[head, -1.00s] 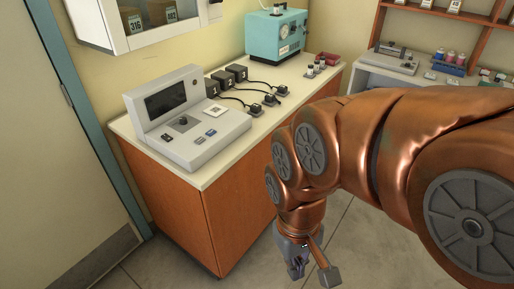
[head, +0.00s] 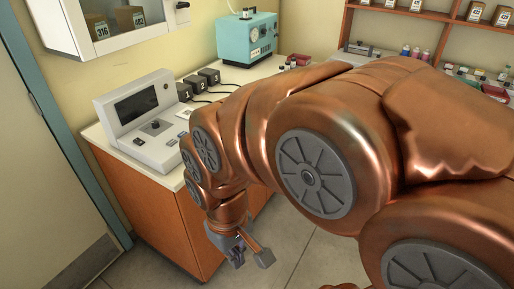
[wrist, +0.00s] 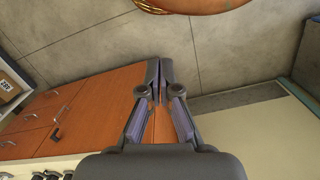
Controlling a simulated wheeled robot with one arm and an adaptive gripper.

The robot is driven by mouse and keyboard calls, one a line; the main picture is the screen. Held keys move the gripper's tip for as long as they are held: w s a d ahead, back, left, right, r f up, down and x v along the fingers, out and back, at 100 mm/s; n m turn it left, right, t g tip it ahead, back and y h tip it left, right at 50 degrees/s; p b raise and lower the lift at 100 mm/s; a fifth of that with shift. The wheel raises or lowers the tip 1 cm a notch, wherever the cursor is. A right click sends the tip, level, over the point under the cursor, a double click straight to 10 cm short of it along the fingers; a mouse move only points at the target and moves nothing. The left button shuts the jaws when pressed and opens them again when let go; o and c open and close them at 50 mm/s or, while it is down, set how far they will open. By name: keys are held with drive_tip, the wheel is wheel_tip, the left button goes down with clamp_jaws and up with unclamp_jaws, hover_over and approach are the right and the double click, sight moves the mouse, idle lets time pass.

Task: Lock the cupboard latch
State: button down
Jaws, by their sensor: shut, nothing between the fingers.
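A white wall cupboard (head: 135,38) with a glazed front hangs at the upper left of the head view. A small dark fitting (head: 182,5), which may be its latch, shows near the top edge at its right side; its position is too small and cut off to tell. My gripper (head: 238,259) hangs low in front of the orange counter, well below and right of the cupboard, touching nothing. In the wrist view my gripper (wrist: 160,80) has its fingertips together and empty, pointing over floor and orange cabinet fronts. The cupboard latch is not recognisable there.
The orange counter (head: 165,215) carries a grey instrument (head: 140,120), black blocks (head: 200,82) with cables and a teal device (head: 246,40). A grey door (head: 35,150) stands at left. Shelves (head: 410,20) are at back right. Floor (head: 300,250) is open before the counter.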

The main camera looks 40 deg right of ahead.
drive_tip(key=w+d+f+n+t+h+b, duration=0.15)
drive_tip(key=w+d+f+t+b, duration=0.3)
drive_tip(key=w, duration=0.45)
drive_tip(key=w+d+f+n+t+h+b, duration=0.1)
drive_tip(key=w+d+f+n+b, duration=0.1)
drive_tip(key=w+d+f+b, duration=0.4)
drive_tip(key=w+d+f+n+t+h+b, duration=0.1)
drive_tip(key=w+d+f+t+b, duration=0.15)
drive_tip(key=w+d+f, duration=0.75)
drive_tip(key=w+d+f+n+t+h+b, duration=0.2)
drive_tip(key=w+d+f+n+t+b, duration=0.1)
drive_tip(key=d, duration=0.7)
drive_tip(key=w+d+f+n+t+h+b, duration=0.2)
drive_tip(key=w+d+f+n+t+b, duration=0.1)
drive_tip(key=w+d+b, duration=0.5)
drive_tip(key=d+n+t+b, duration=0.1)
drive_tip(key=d+t, duration=0.1)
drive_tip(key=d, duration=0.1)
drive_tip(key=shift+w+d+f+t+h+b, duration=0.15)
drive_tip(key=shift+f+t+h+b, duration=0.05)
drive_tip(key=shift+t+h+b, duration=0.2)
drive_tip(key=shift+w+n, duration=0.15)
drive_tip(key=shift+n, duration=0.1)
drive_tip(key=s+d+b+x, duration=0.1)
drive_tip(key=d+x, duration=0.1)
drive_tip(key=x, duration=1)
drive_tip(key=shift+d+b, duration=0.4)
drive_tip(key=shift+d, duration=0.05)
